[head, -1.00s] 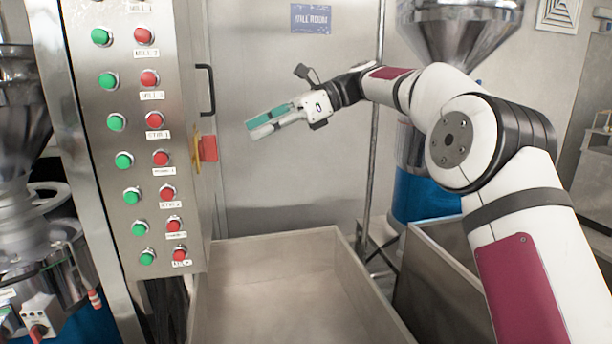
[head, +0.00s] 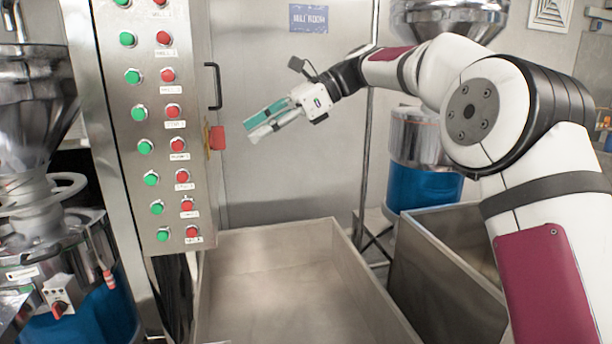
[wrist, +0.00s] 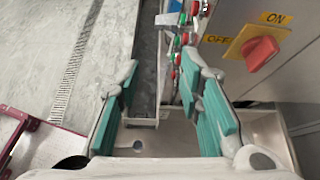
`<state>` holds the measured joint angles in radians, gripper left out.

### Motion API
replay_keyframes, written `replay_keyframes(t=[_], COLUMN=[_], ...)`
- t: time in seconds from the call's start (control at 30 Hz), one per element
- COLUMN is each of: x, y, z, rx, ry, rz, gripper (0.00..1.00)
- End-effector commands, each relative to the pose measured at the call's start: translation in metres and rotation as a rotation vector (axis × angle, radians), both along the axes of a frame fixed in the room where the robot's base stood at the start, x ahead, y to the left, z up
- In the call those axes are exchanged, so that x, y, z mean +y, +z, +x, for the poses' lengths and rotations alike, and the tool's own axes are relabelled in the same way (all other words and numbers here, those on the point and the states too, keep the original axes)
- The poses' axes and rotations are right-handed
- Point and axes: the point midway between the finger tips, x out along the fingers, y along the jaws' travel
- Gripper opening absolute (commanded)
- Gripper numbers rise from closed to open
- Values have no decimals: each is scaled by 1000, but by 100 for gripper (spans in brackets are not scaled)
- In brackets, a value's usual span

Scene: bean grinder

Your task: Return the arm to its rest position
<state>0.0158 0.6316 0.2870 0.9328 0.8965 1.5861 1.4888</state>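My gripper (head: 254,133) has teal finger pads and is held out in mid-air on my bent arm, in front of the grey door. It is to the right of the control cabinet (head: 238,9) and above the metal bin. In the wrist view my gripper (wrist: 160,105) is open, its two fingers wide apart with nothing between them. A red rotary switch (head: 217,138) on the cabinet's side lies left of the fingertips. The switch also shows at the upper right of the wrist view (wrist: 261,50), on a yellow ON/OFF plate, apart from the fingers.
The cabinet front carries green buttons (head: 139,114) and red buttons (head: 173,111). An open metal bin (head: 285,285) stands below my gripper, with a second bin (head: 440,265) to its right. Grinder machines stand at left (head: 35,110) and behind my arm (head: 420,140). Open floor (wrist: 40,60) shows in the wrist view.

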Motion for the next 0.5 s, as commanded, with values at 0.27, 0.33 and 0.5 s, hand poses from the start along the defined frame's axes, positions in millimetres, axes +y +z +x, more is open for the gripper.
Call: replay_keyframes(t=[0.27, 0.33, 0.5], x=[-14, -22, -55], y=[-2, -3, -13], z=[-32, -44, -86], rx=[-176, -239, -444], ry=[28, 43, 109], rz=[-120, -166, -321], gripper=[33, 33, 33])
